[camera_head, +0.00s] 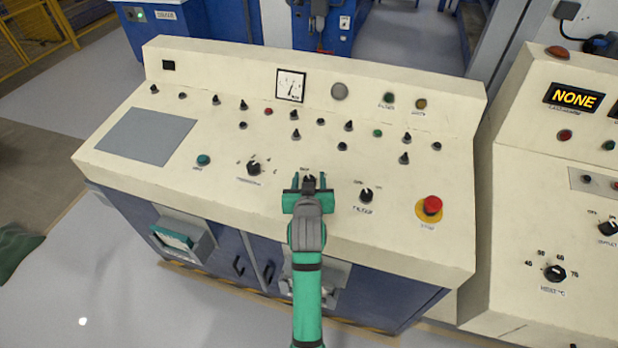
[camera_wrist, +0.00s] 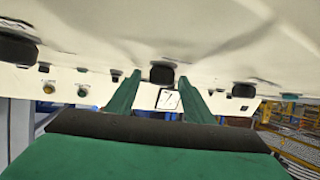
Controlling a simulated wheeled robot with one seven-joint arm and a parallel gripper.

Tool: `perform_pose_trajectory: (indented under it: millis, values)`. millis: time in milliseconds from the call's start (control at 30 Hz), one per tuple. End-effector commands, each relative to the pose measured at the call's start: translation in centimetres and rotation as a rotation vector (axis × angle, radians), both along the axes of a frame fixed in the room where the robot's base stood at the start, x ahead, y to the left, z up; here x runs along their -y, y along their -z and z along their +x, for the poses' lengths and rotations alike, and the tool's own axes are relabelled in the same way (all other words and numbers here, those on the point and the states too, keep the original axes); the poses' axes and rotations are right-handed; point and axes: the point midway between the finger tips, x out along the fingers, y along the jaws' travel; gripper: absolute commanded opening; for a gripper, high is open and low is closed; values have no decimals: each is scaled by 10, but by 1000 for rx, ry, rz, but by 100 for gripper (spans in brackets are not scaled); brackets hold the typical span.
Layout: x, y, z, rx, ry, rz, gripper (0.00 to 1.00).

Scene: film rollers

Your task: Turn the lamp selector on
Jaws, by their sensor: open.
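My gripper (camera_head: 309,186) is open at the front middle of the cream console, its fingers either side of a black selector knob (camera_head: 309,179). Its label is mostly covered, so I cannot read whether it is the lamp selector. In the wrist view, the two green fingers of my gripper (camera_wrist: 160,76) are spread, and the dark knob (camera_wrist: 162,73) shows in the gap near their tips. I cannot tell whether either finger touches it. Similar black knobs stand to its left (camera_head: 254,168) and right (camera_head: 366,195), with labels too small to read surely.
A red stop button (camera_head: 432,205) on a yellow disc lies to the right. Several small knobs stand higher on the panel, below a dial meter (camera_head: 290,86). A flat grey plate (camera_head: 147,136) is at left. A second console (camera_head: 520,200) with a NONE display stands at right.

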Motion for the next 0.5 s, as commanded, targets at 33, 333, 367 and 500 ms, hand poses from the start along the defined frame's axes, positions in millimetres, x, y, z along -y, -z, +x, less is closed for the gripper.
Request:
perform_pose_trajectory:
  millis: [33,333,367,500]
  values:
    - [-1,0,3,1,-1,0,48]
    - [-2,2,6,1,-2,0,48]
    - [-1,2,6,1,-1,0,48]
    - [5,2,6,1,8,0,19]
